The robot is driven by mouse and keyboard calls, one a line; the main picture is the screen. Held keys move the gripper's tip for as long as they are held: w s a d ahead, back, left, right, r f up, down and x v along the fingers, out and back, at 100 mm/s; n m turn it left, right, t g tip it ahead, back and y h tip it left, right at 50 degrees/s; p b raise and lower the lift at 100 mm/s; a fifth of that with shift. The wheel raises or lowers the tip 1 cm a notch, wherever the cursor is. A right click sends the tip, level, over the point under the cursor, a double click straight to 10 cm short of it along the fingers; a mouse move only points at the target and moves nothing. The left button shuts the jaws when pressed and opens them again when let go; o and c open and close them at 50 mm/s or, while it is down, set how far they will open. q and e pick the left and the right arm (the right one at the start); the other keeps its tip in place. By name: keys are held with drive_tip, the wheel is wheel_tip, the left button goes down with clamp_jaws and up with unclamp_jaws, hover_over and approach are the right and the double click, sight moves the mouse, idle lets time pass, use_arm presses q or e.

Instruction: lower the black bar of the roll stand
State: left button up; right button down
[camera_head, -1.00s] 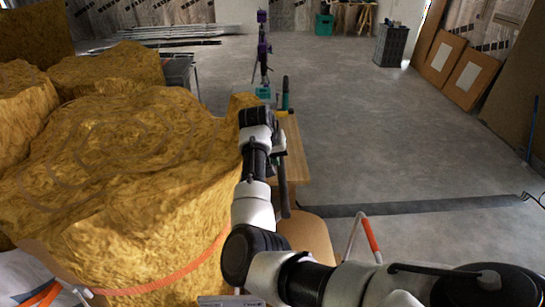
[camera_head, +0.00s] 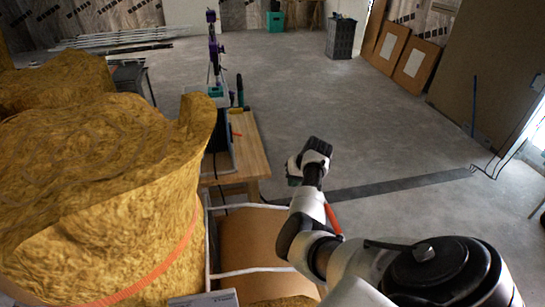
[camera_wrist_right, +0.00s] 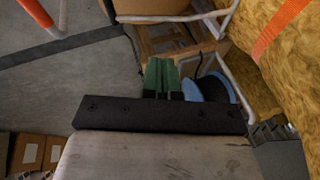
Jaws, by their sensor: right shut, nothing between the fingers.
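My right gripper (camera_head: 310,163) is in the right-centre of the head view, over the grey floor and right of the wooden table. Its fingers are hidden there. In the right wrist view its green fingers (camera_wrist_right: 161,75) are together and hold nothing. A white tubular frame (camera_head: 208,245) stands below and left of it, with a brown curved sheet (camera_head: 255,237) between its tubes. I cannot tell whether this frame is the roll stand, and I cannot make out its black bar for certain. My left gripper is not in view.
A large yellow insulation roll (camera_head: 110,215) with an orange strap fills the left side. A wooden table (camera_head: 248,150) with a black panel (camera_head: 217,150) on it stands behind the frame. An orange-sleeved tube (camera_head: 333,218) is beside my right arm. The floor at right is mostly clear.

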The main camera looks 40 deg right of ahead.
use_arm(q)
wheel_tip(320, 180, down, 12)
drive_tip(key=b, duration=1.1)
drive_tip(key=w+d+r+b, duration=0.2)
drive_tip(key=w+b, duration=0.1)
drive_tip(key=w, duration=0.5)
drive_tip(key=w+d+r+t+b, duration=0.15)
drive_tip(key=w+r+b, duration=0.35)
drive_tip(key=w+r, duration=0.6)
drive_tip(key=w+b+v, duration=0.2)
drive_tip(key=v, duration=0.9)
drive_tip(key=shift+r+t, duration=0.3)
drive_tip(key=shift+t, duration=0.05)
use_arm(e)
drive_tip(key=s+d+f+t+y, duration=0.1)
drive_tip(key=s+d+f, duration=0.1)
drive_tip(key=f, duration=1)
drive_tip(key=s+d+f+t+y, duration=0.1)
drive_tip(key=d+f, duration=0.3)
drive_tip(key=f, duration=0.8)
drive_tip(key=shift+s+d+m+y, duration=0.3)
drive_tip(key=shift+s+y, duration=0.2)
drive_tip(key=shift+y, duration=0.2)
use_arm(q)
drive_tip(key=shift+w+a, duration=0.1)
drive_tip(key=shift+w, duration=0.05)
